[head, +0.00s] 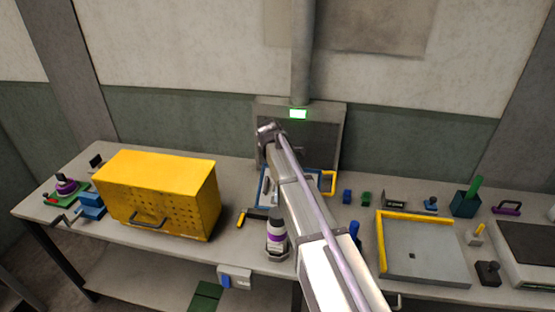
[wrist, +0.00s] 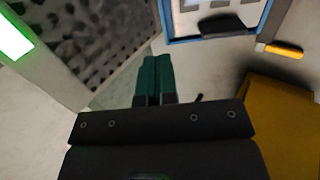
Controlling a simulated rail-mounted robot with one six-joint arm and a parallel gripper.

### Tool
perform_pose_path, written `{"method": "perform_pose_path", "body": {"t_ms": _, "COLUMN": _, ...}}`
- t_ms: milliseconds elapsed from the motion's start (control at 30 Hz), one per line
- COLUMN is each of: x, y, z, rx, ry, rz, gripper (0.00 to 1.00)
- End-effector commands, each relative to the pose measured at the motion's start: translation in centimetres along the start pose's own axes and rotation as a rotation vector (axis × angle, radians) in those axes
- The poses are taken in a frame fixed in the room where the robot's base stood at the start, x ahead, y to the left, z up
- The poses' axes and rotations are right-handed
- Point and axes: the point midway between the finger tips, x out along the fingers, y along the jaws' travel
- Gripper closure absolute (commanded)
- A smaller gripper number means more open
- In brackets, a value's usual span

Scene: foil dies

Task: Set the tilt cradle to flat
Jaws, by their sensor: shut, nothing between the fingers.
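I cannot tell for sure which thing is the tilt cradle. A blue-framed tray (head: 264,190) with a yellow handle (head: 329,182) stands at the back middle of the bench, partly hidden behind my arm. The frame also shows at the top of the wrist view (wrist: 212,38). A grey plate (head: 425,264) with yellow edge bars lies flat-looking at the right. My gripper's green fingers (wrist: 154,78) are together and empty in the wrist view, apart from the blue frame. In the head view the fingers cannot be made out at the arm's far end.
A yellow perforated box (head: 158,190) stands on the bench at left. A grey cabinet (head: 325,135) with a lit green display (head: 298,114) is at the back. A purple-banded bottle (head: 276,240) stands near the front. Small blocks and tools crowd the right side.

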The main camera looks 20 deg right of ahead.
Motion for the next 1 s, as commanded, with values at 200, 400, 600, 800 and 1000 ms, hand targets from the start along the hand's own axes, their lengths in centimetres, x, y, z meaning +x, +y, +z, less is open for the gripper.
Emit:
{"method": "perform_pose_path", "body": {"t_ms": 200, "x": 4.6, "y": -0.4, "z": -0.1, "rx": 0.002, "ry": -0.001, "rz": 0.000, "gripper": 1.00}}
{"method": "perform_pose_path", "body": {"t_ms": 400, "x": 9.1, "y": -0.5, "z": 0.0, "rx": 0.002, "ry": -0.001, "rz": -0.001, "gripper": 1.00}}
{"method": "perform_pose_path", "body": {"t_ms": 600, "x": 12.6, "y": -0.4, "z": -0.1, "rx": 0.002, "ry": 0.000, "rz": -0.001, "gripper": 1.00}}
{"method": "perform_pose_path", "body": {"t_ms": 800, "x": 13.3, "y": -0.1, "z": 0.0, "rx": 0.002, "ry": 0.000, "rz": -0.001, "gripper": 1.00}}
{"method": "perform_pose_path", "body": {"t_ms": 1000, "x": 13.2, "y": 0.0, "z": 0.0, "rx": 0.002, "ry": 0.000, "rz": -0.001, "gripper": 1.00}}
